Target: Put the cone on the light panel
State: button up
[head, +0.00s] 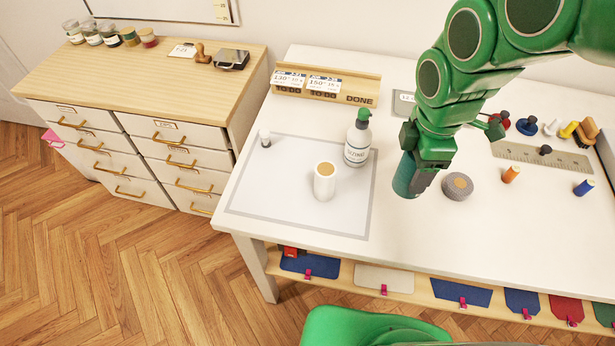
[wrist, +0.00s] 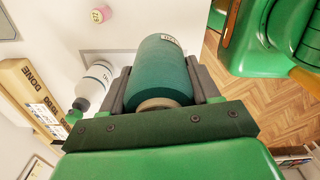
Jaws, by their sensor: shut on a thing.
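The teal thread cone (head: 403,175) is between the fingers of my gripper (head: 412,178), right of the light panel. In the wrist view the cone (wrist: 163,70) lies lengthwise between the two dark fingers of my gripper (wrist: 160,88), with a pale label near its far end. I cannot tell how far it is above the table. The light panel (head: 285,205) is a pale rectangle with a grey border on the left of the white table.
A white bottle with a green cap (head: 357,140) stands at the panel's back right corner, between panel and gripper. A grey round item (head: 457,187) sits close right of my gripper. A wooden card holder (head: 325,84) is behind. The panel's front left is clear.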

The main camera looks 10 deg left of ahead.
jog(key=s+a+n, duration=0.5)
jog(key=a+n, duration=0.1)
jog(key=a, duration=0.4)
jog(key=s+a+n, duration=0.5)
jog(key=a, duration=0.5)
jog(key=shift+w+a+f, duration=1.55)
jog(key=shift+w+f, duration=0.1)
jog(key=shift+w, duration=0.15)
jog(key=shift+w+a+f, duration=1.6)
jog(key=shift+w+f, duration=0.05)
jog(key=shift+w, duration=0.1)
jog(key=shift+w+a+f, duration=1.55)
jog(key=shift+w+f, duration=0.1)
jog(key=shift+w, duration=0.15)
jog(key=shift+f, duration=1.5)
jog(key=shift+f, duration=0.1)
jog(key=o, duration=1.2)
jog(key=shift+o, duration=0.2)
